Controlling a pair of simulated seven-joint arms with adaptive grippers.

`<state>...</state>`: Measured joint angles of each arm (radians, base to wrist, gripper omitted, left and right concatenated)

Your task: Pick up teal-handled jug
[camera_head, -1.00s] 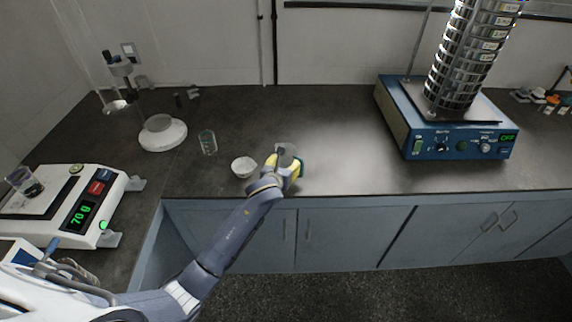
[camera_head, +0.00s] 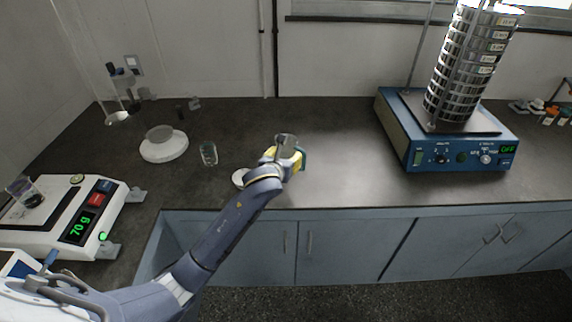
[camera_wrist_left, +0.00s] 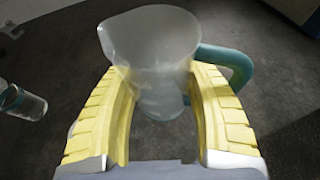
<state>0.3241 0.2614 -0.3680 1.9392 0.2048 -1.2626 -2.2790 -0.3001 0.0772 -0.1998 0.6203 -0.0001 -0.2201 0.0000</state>
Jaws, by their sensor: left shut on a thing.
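The teal-handled jug (camera_wrist_left: 152,50) is clear, with a pouring lip on the left and a teal handle (camera_wrist_left: 232,66) on the right in the left wrist view. My left gripper (camera_wrist_left: 158,88) has its yellow fingers on both sides of the jug body. In the head view the jug (camera_head: 287,143) stands up from between the fingers of my left gripper (camera_head: 283,155), above the front of the dark counter. The gripper hides its lower part there. It looks upright. My right gripper is not in view.
A white bowl (camera_head: 238,178) is partly hidden behind my left arm. A balance (camera_head: 62,208) is at left, and the blue sieve shaker (camera_head: 440,150) at right. The counter between jug and shaker is clear.

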